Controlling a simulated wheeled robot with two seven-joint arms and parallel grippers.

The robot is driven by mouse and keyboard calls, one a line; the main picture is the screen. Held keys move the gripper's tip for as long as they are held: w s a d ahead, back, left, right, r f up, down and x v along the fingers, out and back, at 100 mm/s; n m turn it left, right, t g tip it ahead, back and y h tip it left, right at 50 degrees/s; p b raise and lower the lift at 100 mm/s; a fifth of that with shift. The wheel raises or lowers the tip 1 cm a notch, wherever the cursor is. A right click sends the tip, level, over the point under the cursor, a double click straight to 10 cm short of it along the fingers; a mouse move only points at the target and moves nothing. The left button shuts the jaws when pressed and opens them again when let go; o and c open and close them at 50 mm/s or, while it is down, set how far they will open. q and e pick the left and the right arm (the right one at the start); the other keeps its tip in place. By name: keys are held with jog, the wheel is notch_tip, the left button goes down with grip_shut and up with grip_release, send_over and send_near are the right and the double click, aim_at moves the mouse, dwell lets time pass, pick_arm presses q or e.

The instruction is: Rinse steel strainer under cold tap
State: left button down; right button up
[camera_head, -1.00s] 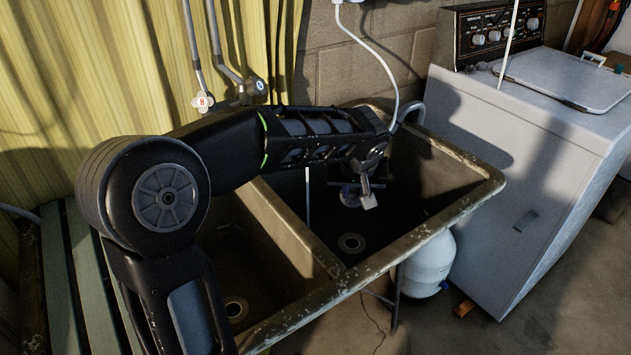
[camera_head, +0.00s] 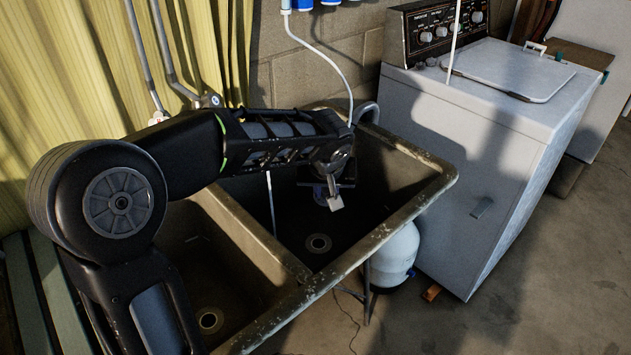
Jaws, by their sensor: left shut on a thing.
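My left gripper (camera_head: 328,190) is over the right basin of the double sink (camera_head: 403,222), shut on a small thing. Only a bit of a dark, bluish-grey rounded shape, seemingly the steel strainer (camera_head: 318,193), shows at the fingers; the rest is hidden or in shadow. A thin pale vertical line, which looks like a water stream (camera_head: 271,205), comes down left of the gripper, apart from it. The cold tap handle with a blue mark (camera_head: 215,100) is behind my arm, and the spout is hidden. My right gripper is out of view.
The right drain (camera_head: 318,243) and left drain (camera_head: 209,320) are bare. A hot tap handle (camera_head: 158,117) is at the wall. A washing machine (camera_head: 480,140) stands right of the sink, and a white tank (camera_head: 395,256) is below it. A pale hose (camera_head: 335,62) hangs behind.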

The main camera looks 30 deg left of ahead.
pick_arm(q)
jog(key=s+d+r+m+h+p, duration=0.1)
jog(key=d+r+m+p, duration=0.4)
jog(key=d+r+p, duration=0.6)
notch_tip(320, 180, up, 2)
jog(key=h+p, duration=0.1)
jog(key=p, duration=0.7)
jog(key=shift+s+d+r+t+h+p, duration=0.2)
jog(key=shift+s+d+t+h+p, duration=0.1)
jog(key=shift+h+p, duration=0.1)
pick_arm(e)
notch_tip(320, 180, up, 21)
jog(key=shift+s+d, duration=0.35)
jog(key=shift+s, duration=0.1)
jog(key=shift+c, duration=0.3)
